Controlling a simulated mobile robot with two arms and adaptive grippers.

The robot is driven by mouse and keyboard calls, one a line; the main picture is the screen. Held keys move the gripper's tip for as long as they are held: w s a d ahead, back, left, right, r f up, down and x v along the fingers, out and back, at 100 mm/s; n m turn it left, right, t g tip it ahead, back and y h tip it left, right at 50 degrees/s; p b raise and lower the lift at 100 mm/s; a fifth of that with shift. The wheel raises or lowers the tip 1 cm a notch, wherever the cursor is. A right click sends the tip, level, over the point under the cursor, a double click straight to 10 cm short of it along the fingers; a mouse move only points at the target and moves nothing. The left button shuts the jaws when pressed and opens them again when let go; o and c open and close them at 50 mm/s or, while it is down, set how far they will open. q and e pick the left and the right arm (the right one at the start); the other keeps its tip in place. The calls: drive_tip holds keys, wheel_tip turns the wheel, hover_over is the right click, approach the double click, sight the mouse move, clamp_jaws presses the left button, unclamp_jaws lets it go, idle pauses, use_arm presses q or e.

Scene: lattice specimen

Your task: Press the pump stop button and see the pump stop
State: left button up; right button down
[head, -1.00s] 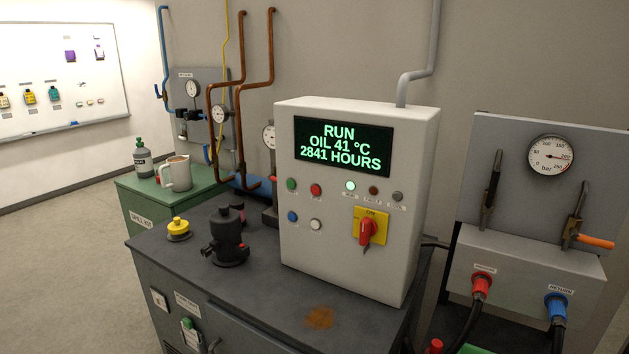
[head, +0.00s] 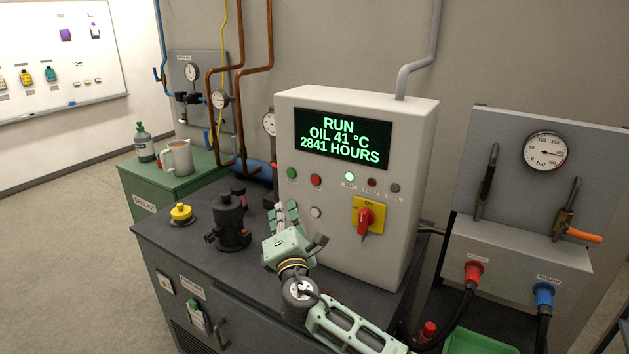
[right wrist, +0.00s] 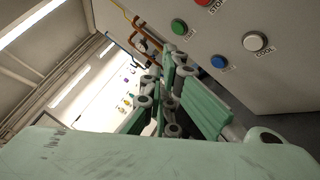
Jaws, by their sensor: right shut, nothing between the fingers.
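The grey-white control box (head: 335,250) stands on the dark cabinet. Its screen (head: 343,138) reads RUN, OIL 41 °C, 2841 HOURS. The red button (head: 316,181) sits right of the green button (head: 292,173) on its front; in the right wrist view the red button (right wrist: 204,2) is at the top edge beside a label reading STOP. The green lamp (head: 349,176) is lit. My right gripper (head: 284,211) is shut and empty, in front of the box's left part and below the two buttons. It hides the blue button, which shows in the right wrist view (right wrist: 219,62). My left gripper is out of view.
A white button (head: 316,212) and a red rotary switch (head: 366,217) on a yellow plate are right of my gripper. A black cylindrical fitting (head: 231,225) and a yellow-topped piece (head: 181,213) stand on the cabinet top to the left.

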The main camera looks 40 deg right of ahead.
sight(315, 180)
drive_tip(key=shift+w+r+n, duration=0.2)
drive_tip(key=shift+r+n, duration=0.1)
drive_tip(key=shift+r, duration=0.15)
drive_tip(key=w+d+b, duration=0.2)
drive_tip(key=w+d, duration=0.1)
drive_tip(key=d, duration=0.5)
drive_tip(key=shift+w+d, duration=0.15)
drive_tip(key=shift+w, duration=0.05)
drive_tip(key=shift+d, duration=0.1)
idle(1.3)
drive_tip(key=shift+w+d+b, duration=0.15)
drive_tip(key=shift+d+b, duration=0.1)
drive_tip(key=shift+b, duration=0.1)
